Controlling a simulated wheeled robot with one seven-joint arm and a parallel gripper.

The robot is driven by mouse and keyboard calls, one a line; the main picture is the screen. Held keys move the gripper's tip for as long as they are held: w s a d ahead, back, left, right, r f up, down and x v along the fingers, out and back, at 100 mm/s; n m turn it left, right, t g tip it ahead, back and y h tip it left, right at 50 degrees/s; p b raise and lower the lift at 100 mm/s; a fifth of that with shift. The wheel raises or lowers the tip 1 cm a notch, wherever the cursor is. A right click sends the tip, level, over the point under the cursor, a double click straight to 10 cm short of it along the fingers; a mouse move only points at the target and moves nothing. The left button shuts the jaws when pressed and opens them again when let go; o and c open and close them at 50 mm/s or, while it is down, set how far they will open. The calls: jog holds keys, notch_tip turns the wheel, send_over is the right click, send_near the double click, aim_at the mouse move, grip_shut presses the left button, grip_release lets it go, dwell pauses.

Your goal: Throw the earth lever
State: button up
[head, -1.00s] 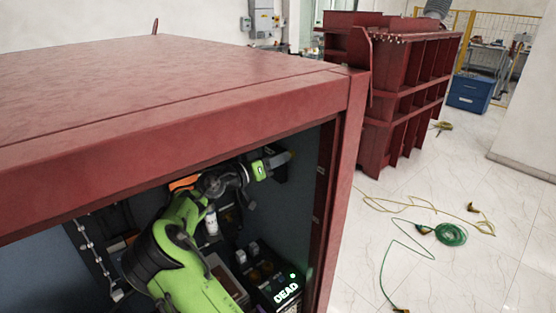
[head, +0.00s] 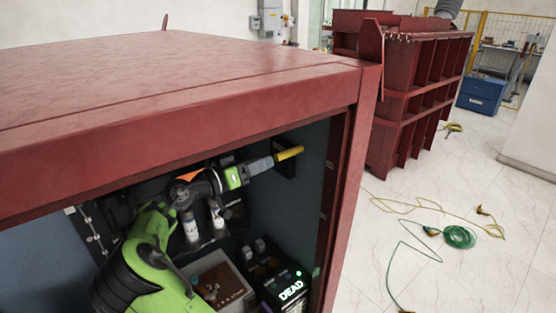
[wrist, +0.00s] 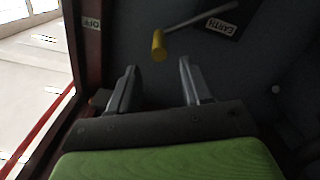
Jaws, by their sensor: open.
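The earth lever's yellow handle (wrist: 158,45) is at the upper middle of the wrist view, on a thin metal rod running to the upper right. A label reading EARTH (wrist: 221,27) is beside the rod. My gripper (wrist: 157,86) is open and empty, its two fingers apart just below the handle in that view. In the head view my gripper (head: 260,166) is inside the red enclosure, just left of the yellow handle (head: 289,153). The handle does not appear between the fingers. The lever's pivot is not clearly visible.
An OFF label (wrist: 91,22) is left of the handle. The red enclosure (head: 345,190) has a frame post close right of my arm. A box lit DEAD (head: 288,292), white bottles (head: 191,226) and a grey bin (head: 222,275) are below my arm. Cables (head: 460,237) lie on the floor outside.

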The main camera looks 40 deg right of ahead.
jog(key=a, duration=0.6)
jog(key=shift+w+a, duration=0.3)
jog(key=shift+w, duration=0.05)
jog(key=s+d+f+n+t+y+b, duration=0.2)
jog(key=s+f+n+y, duration=0.1)
jog(key=s+f+y, duration=0.6)
jog(key=s+a+n+t+y+b, duration=0.1)
jog(key=s+a+n+y, duration=0.3)
jog(key=s+a, duration=0.4)
jog(key=s+a+n+t+y, duration=0.4)
jog(key=s+a+n, duration=0.3)
jog(key=a, duration=0.7)
jog(key=s+y, duration=0.1)
jog(key=s, duration=0.1)
jog(key=shift+s+f+b, duration=0.3)
jog(key=shift+f+b, duration=0.05)
jog(key=shift+f, duration=0.05)
